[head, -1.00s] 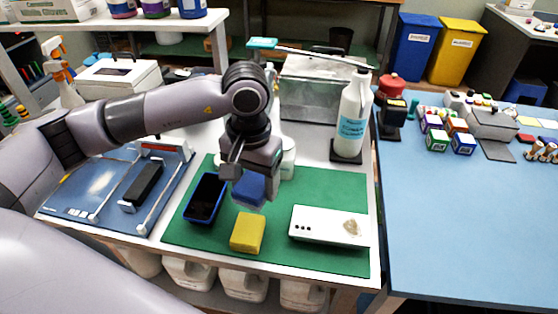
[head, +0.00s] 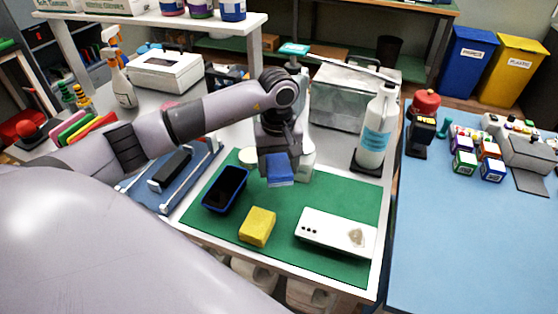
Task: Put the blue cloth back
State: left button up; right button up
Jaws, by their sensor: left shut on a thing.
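The blue cloth (head: 280,171) is a small folded block in my left gripper (head: 278,158), which is shut on it. The gripper holds it over the back part of the green mat (head: 318,195), just in front of a white container (head: 307,164) that it partly hides. Whether the cloth touches the mat is hard to tell. A yellow cloth or sponge (head: 257,227) lies on the mat toward the front. My right gripper is not in view.
A white bottle (head: 377,128) stands behind right. A blue rack (head: 172,180) is left. The mat's middle is clear.

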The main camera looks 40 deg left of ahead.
aim_at(279, 195)
pick_arm(q)
notch_tip(279, 195, down, 6)
jog(key=b, duration=0.3)
jog(key=shift+f+b, duration=0.2)
jog(key=shift+b, duration=0.15)
jog(key=shift+f+b, duration=0.4)
jog(key=o, duration=1)
jog(key=shift+r, duration=0.1)
jog(key=shift+r, duration=3.55)
